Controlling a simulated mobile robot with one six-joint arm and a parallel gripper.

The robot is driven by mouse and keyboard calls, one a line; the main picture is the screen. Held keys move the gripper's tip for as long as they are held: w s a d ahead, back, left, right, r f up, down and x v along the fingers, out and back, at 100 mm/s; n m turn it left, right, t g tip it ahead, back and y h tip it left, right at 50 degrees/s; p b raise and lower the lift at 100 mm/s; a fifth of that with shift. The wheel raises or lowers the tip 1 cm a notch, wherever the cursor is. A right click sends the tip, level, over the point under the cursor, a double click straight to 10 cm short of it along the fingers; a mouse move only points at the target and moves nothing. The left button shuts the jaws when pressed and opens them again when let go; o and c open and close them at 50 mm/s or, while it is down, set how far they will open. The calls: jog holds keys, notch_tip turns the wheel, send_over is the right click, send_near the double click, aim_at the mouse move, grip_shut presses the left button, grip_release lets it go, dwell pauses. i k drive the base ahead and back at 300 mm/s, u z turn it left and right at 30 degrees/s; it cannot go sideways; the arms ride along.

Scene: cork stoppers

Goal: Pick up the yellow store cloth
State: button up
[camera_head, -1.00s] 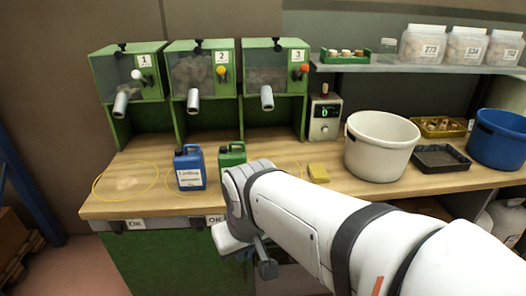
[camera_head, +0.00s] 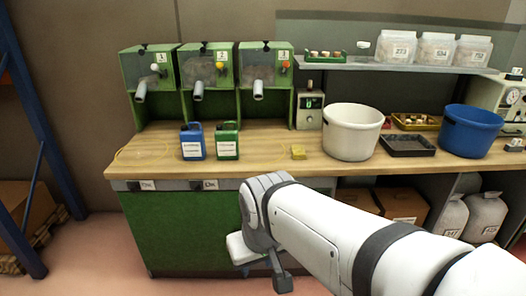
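The yellow store cloth (camera_head: 298,152) lies as a small folded block on the wooden counter (camera_head: 270,163), between the green jug and the white tub. My gripper (camera_head: 262,268) hangs in front of the counter, below its top edge and to the lower left of the cloth, apart from it.
A blue jug (camera_head: 192,141) and a green jug (camera_head: 227,140) stand left of the cloth. A white tub (camera_head: 351,133), a black tray (camera_head: 407,146) and a blue tub (camera_head: 470,131) stand to its right. Three green dispensers stand behind. The counter around the cloth is clear.

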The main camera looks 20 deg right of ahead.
aim_at(298, 152)
jog(key=z, duration=0.75)
jog(key=i, duration=2)
jog(key=u, duration=0.05)
